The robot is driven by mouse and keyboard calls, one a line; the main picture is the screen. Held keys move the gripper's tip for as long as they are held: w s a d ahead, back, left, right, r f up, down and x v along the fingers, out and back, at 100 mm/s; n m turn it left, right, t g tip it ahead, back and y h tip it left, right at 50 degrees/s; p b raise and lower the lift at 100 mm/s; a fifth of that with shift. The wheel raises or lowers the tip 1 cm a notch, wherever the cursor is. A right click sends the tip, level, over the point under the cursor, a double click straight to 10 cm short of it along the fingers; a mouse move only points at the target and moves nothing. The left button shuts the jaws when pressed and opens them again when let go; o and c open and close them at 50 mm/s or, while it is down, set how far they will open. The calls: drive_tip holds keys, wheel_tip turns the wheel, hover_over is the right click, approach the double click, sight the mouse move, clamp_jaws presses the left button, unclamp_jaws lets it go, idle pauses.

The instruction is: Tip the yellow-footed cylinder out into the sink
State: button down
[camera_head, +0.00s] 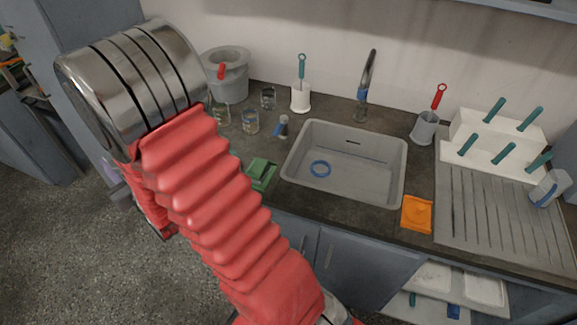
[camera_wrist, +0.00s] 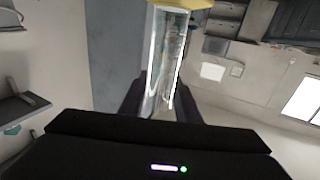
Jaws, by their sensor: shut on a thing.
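The yellow-footed cylinder (camera_wrist: 166,50) is clear glass and shows in the wrist view, with its yellow foot (camera_wrist: 182,4) at the top edge. My gripper (camera_wrist: 160,95) is shut around it, one dark finger on each side. The cylinder's lower part is hidden behind the gripper body. I cannot tell from this view how it is tilted in the room or whether it holds liquid. In the head view my arm hides the gripper and cylinder. The grey sink (camera_head: 365,172) is set in the counter, to the right of my arm.
An orange item (camera_head: 417,213), a grey pot (camera_head: 425,127) and a drainboard (camera_head: 495,225) are right. The tap (camera_head: 365,85) rises behind.

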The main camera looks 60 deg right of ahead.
drive_tip(key=s+d+r+m+g+h, duration=0.25)
drive_tip(key=s+d+h, duration=0.2)
drive_tip(key=d, duration=0.65)
drive_tip(key=s+d+r+m+g+h, duration=0.1)
drive_tip(key=s+d+m+g+h, duration=0.3)
drive_tip(key=d, duration=0.8)
drive_tip(key=s+d+r+m+g+h, duration=0.15)
drive_tip(key=s+d+m+h, duration=0.35)
drive_tip(key=d, duration=0.6)
drive_tip(key=s+d+f+m+g+h, duration=0.1)
drive_tip(key=s+d+m+g, duration=0.1)
drive_tip(key=s+d+g, duration=0.45)
drive_tip(key=s+d+f+m+g+h, duration=0.15)
drive_tip(key=s+d, duration=0.25)
drive_tip(key=s, duration=0.5)
drive_tip(key=s+d+f+m+g, duration=0.3)
drive_tip(key=s+d+f+g, duration=0.1)
drive_tip(key=s+f, duration=0.4)
drive_tip(key=shift+s+d+f+y, duration=0.15)
drive_tip(key=shift+s+f+y, duration=0.25)
drive_tip(key=shift+f, duration=0.5)
drive_tip(key=shift+g, duration=0.3)
drive_tip(key=s+f+m+t+y, duration=0.1)
drive_tip(key=s+f+m, duration=0.3)
drive_tip(key=m, duration=0.5)
drive_tip(key=shift+s+d+f+m+t+y+p, duration=0.15)
drive_tip(key=shift+s+m+t+y+p, duration=0.2)
drive_tip(key=shift+s+y, duration=0.2)
